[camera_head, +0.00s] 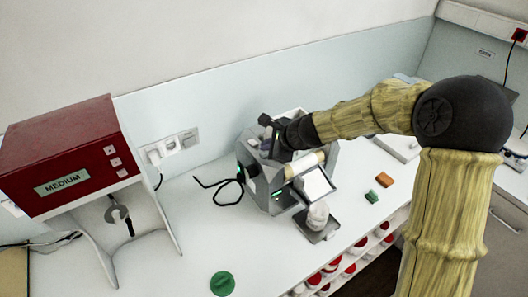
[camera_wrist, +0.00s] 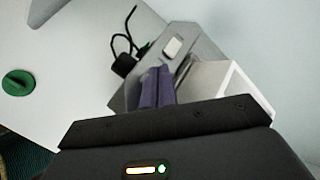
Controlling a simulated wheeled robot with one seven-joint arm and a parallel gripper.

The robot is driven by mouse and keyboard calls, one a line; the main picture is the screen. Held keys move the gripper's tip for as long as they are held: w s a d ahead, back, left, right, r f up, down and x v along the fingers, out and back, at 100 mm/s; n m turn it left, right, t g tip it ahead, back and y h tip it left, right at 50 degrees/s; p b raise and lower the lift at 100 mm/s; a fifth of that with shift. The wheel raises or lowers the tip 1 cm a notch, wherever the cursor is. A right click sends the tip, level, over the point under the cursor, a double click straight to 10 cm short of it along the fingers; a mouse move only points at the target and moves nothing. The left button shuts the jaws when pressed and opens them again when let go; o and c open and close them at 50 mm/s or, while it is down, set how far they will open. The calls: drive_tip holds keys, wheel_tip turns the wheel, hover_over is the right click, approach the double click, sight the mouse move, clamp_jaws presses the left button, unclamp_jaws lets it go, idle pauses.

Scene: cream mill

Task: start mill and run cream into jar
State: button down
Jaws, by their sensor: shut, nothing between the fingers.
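The grey mill (camera_head: 262,190) stands on the white counter against the back wall, with pale rollers (camera_head: 305,164) and a white sloping plate (camera_head: 314,185) at its front. Small green lights show on its side. A whitish jar (camera_head: 318,214) stands on a grey plate below the sloping plate. My gripper (camera_head: 266,148) is over the mill's top, partly hiding it. In the wrist view, its purple fingers (camera_wrist: 158,84) are together and empty, near the mill's grey casing (camera_wrist: 190,42) with a pale rocker switch (camera_wrist: 173,47). Whether they touch the mill I cannot tell. The jar is out of the wrist view.
A red machine (camera_head: 68,150) labelled MEDIUM stands at the left. A green lid (camera_head: 222,284) lies on the front counter. Orange (camera_head: 384,179) and green (camera_head: 372,196) blocks lie right of the mill. A black cable (camera_head: 229,190) lies left of it. Red-lidded jars fill a shelf below.

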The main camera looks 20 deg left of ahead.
wheel_tip(320, 180, up, 5)
drive_tip(key=p, duration=0.4)
drive_tip(key=shift+p, duration=0.35)
idle(0.8)
drive_tip(key=s+d+f+n+h+b, duration=0.2)
drive_tip(key=s+d+n, duration=0.3)
drive_tip(key=d, duration=0.5)
drive_tip(key=s+d+f+n+g+h+b, duration=0.1)
drive_tip(key=s+d+f+n+h+b, duration=0.1)
drive_tip(key=s+d, duration=0.6)
drive_tip(key=s+d+f+n+h+b, duration=0.2)
drive_tip(key=s+d+f+n+h, duration=0.2)
drive_tip(key=d, duration=1)
drive_tip(key=s+f+n, duration=0.1)
drive_tip(key=s+n, duration=0.1)
drive_tip(key=n, duration=0.1)
drive_tip(key=shift+s+d+n+g, duration=0.25)
drive_tip(key=shift+s+n+g, duration=0.1)
drive_tip(key=shift+n+g, duration=0.05)
idle(2.3)
